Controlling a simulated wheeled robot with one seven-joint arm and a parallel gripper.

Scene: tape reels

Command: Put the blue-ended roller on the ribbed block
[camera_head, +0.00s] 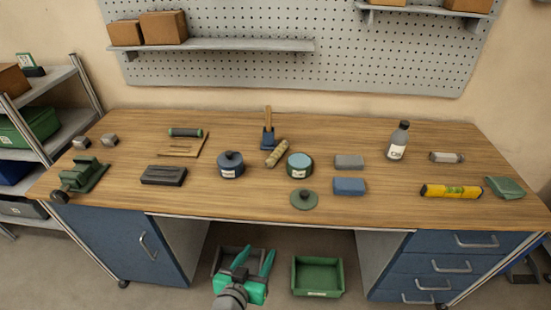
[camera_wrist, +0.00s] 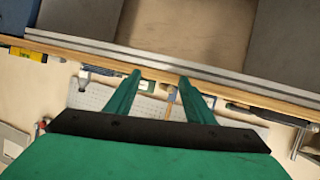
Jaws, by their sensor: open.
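No roller with plainly blue ends stands out.
On the wooden table (camera_head: 230,204) are round tins (camera_head: 231,170), a tan roll (camera_head: 277,152), a blue block (camera_head: 349,186), a bottle (camera_head: 397,145), a yellow level (camera_head: 450,191) and a green vise (camera_head: 84,177). A green bin (camera_head: 318,278) sits under the table. The table's front edge lies beyond my gripper.

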